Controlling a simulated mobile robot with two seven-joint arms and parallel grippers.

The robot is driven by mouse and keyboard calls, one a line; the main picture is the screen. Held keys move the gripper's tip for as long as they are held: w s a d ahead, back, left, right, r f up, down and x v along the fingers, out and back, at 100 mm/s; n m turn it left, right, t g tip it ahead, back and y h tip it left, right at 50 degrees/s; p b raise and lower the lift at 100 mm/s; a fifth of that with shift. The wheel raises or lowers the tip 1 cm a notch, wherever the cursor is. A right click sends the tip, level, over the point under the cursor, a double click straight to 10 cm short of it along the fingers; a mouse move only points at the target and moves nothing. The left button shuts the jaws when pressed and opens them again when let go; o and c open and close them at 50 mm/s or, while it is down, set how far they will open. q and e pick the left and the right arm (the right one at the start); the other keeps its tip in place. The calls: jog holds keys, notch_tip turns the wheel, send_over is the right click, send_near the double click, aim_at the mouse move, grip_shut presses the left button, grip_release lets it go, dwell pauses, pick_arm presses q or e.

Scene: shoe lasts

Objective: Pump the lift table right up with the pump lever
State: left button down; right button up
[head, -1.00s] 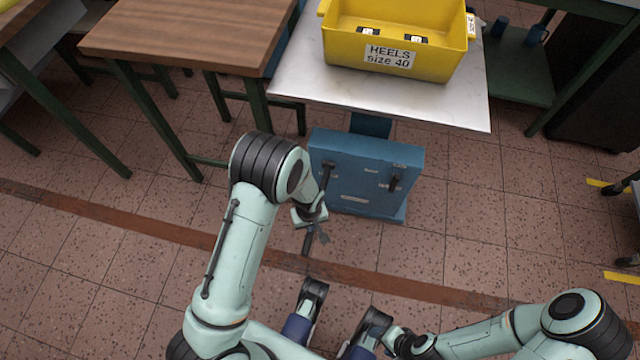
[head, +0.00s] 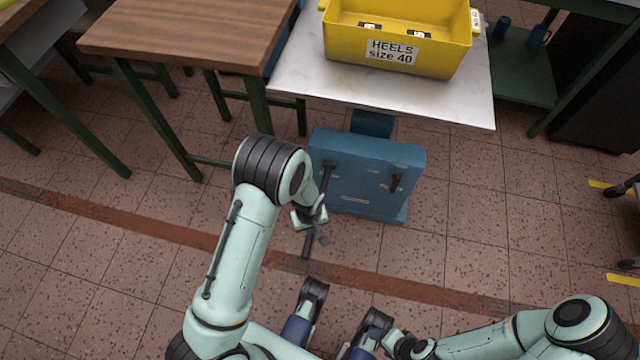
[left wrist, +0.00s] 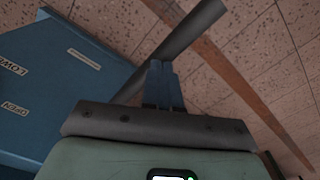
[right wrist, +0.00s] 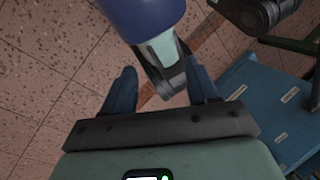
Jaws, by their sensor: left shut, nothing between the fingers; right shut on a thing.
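The lift table has a pale top (head: 455,105) on a blue base (head: 350,190). Its dark pump lever (head: 327,172) slopes down from the left of the base front; its lower end shows below my left gripper. My left gripper (head: 320,236) is shut and empty at the lever. In the left wrist view its closed fingers (left wrist: 162,82) overlap the lever rod (left wrist: 190,35); contact is unclear. My right gripper (right wrist: 162,88) is away from the table, its fingers apart around a blue and black part that looks like my own body.
A yellow crate (head: 400,75) labelled HEELS size 40 stands on the top. A second dark handle (head: 395,182) is on the base's right. A wooden table (head: 190,35) stands close at left, a green shelf table (head: 520,75) at right. The tiled floor in front is clear.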

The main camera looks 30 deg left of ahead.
pick_arm(q)
notch_tip(320, 180, up, 12)
jog(key=w+p, duration=0.2)
jog(key=p, duration=0.6)
jog(key=shift+w+a+r+p, duration=0.25)
jog(key=shift+a+p, duration=0.05)
jog(key=shift+p, duration=0.05)
pick_arm(e)
jog(key=shift+g, duration=0.5)
jog(key=r, duration=0.3)
jog(key=s+r, duration=0.1)
jog(key=r, duration=0.1)
jog(key=shift+a, duration=0.2)
